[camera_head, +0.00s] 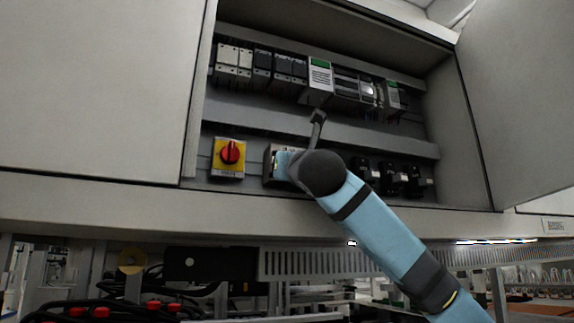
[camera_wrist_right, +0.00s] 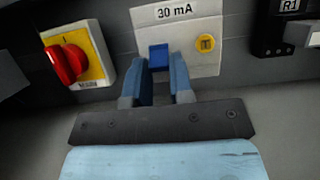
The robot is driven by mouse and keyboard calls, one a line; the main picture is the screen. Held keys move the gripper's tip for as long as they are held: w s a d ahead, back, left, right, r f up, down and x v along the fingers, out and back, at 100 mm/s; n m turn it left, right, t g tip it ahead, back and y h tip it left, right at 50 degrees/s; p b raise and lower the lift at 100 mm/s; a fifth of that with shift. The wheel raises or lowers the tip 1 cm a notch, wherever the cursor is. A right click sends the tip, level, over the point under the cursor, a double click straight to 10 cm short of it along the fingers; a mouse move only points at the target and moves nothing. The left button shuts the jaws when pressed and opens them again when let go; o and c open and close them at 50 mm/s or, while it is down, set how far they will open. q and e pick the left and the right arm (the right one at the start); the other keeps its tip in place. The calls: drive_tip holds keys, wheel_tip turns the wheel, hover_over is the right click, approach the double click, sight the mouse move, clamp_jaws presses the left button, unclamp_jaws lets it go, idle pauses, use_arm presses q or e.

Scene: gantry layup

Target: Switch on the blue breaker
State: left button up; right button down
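The blue breaker toggle (camera_wrist_right: 158,57) sits on a pale grey module (camera_wrist_right: 207,60) labelled "30 mA", with a yellow button (camera_wrist_right: 205,43) to its right. My right gripper (camera_wrist_right: 162,58) points at the module, with one blue finger on each side of the toggle. A gap shows between the fingers; whether they touch the toggle I cannot tell. My left gripper is in neither view.
A red rotary switch on a yellow plate (camera_head: 229,157) is just left of the module. Black devices (camera_head: 391,180) stand to the right. An upper row of modules (camera_head: 320,80) runs above. Open cabinet doors (camera_head: 95,90) flank the opening on both sides.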

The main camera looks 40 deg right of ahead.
drive_tip(key=shift+r, duration=0.1)
drive_tip(key=g, duration=0.1)
drive_tip(key=r+g+p, duration=0.1)
drive_tip(key=shift+s+a+r+g+y, duration=0.1)
drive_tip(key=shift+s+g+y, duration=0.1)
drive_tip(key=shift+g+y, duration=0.15)
drive_tip(key=r+g+p, duration=0.1)
drive_tip(key=g+p, duration=0.2)
drive_tip(key=shift+r+g+y+p, duration=0.25)
drive_tip(key=shift+r+g+p, duration=0.1)
drive_tip(key=shift+p, duration=0.05)
drive_tip(key=shift+r+g+p, duration=0.25)
drive_tip(key=shift+g+p, duration=0.55)
drive_tip(key=shift+p, duration=0.15)
drive_tip(key=shift+w+r+g+y+p, duration=0.1)
drive_tip(key=shift+g+y+p, duration=0.2)
drive_tip(key=shift+g+p, duration=0.5)
drive_tip(key=shift+w+r+g+y+p, duration=0.1)
drive_tip(key=shift+g+y+p, duration=0.2)
drive_tip(key=shift+g+p, duration=0.5)
